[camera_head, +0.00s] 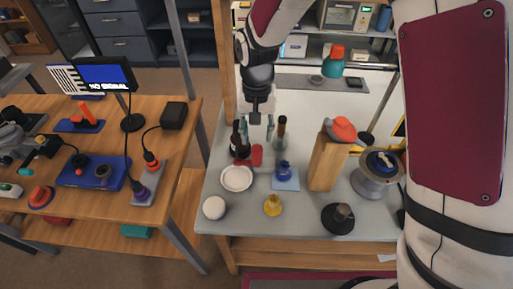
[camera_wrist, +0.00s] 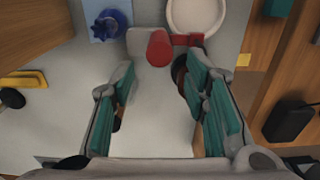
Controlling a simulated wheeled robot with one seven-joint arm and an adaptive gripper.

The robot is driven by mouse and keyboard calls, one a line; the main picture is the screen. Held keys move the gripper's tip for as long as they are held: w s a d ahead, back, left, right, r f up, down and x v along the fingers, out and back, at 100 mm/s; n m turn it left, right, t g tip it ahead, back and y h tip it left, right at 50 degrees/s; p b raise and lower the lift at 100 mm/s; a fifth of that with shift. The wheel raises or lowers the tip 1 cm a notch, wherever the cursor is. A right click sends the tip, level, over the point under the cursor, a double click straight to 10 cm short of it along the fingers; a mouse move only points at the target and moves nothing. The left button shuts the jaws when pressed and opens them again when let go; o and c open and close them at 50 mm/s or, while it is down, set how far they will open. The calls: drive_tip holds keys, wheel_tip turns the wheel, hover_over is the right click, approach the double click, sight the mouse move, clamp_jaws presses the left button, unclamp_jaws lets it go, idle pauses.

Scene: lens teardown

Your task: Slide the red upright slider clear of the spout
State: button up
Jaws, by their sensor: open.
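The red upright slider (camera_head: 257,155) is a short red cylinder standing on the grey table, just right of a dark brown bottle (camera_head: 239,141) with red at its base. In the wrist view the slider (camera_wrist: 159,48) is just beyond the fingertips, between their lines. A red bar (camera_wrist: 188,39) lies beside it, and a pale grey piece partly surrounds it. My gripper (camera_head: 257,129) is open and empty, pointing down above and behind the slider; its teal pads also show in the wrist view (camera_wrist: 157,77). I cannot clearly make out the spout.
A white dish (camera_head: 237,178) is in front of the slider. A blue pot (camera_head: 284,170) on a light blue mat and a dark-necked bottle (camera_head: 281,133) are to the right. A wooden block (camera_head: 325,163) stands farther right.

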sight(257, 148)
wheel_tip(257, 148, down, 8)
drive_tip(key=shift+r, duration=0.25)
clamp_jaws()
